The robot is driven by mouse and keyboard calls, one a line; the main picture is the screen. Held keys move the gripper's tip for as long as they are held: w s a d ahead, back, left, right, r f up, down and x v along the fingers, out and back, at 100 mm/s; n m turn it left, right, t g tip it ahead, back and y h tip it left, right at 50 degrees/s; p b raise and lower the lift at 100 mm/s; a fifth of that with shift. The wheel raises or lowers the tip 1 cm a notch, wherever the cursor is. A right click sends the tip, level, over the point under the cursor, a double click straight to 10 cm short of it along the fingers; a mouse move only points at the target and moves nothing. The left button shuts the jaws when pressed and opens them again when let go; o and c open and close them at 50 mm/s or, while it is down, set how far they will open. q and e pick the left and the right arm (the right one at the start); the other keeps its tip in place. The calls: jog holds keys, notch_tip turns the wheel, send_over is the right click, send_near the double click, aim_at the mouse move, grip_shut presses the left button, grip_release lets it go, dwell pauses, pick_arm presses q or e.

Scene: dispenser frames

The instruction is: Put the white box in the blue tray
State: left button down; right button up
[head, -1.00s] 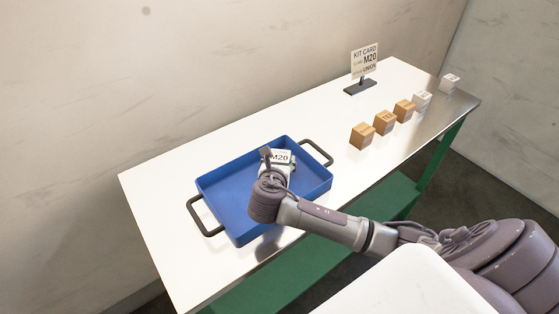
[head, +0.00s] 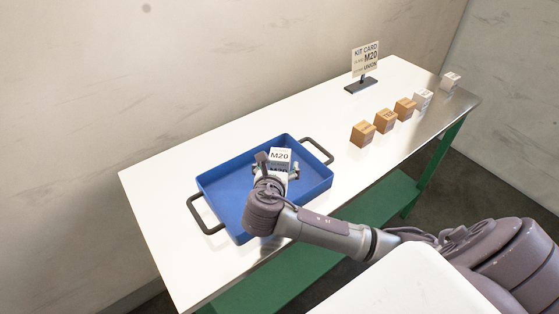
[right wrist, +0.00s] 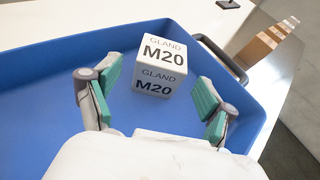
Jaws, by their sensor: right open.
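The white box (head: 280,156), marked "GLAND M20", sits inside the blue tray (head: 225,184), towards its far right part. It also shows in the right wrist view (right wrist: 161,60), resting upright on the tray floor. My right gripper (head: 276,172) is over the tray, just on the near side of the box. In the right wrist view its two green-padded fingers (right wrist: 157,97) are spread wide, with a gap between them and the box. The box's lower part is partly hidden by the gripper in the head view. My left gripper is not in view.
Several boxes stand in a row at the right: brown ones (head: 363,134) and white ones (head: 423,99). A kit card (head: 366,59) reading "M20" stands on a dark base behind them. The tray has dark handles (head: 205,216). The table's left part (head: 150,190) is clear.

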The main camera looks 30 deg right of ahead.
jog(key=v, duration=0.7)
jog(key=shift+s+a, duration=0.1)
jog(key=shift+s, duration=0.05)
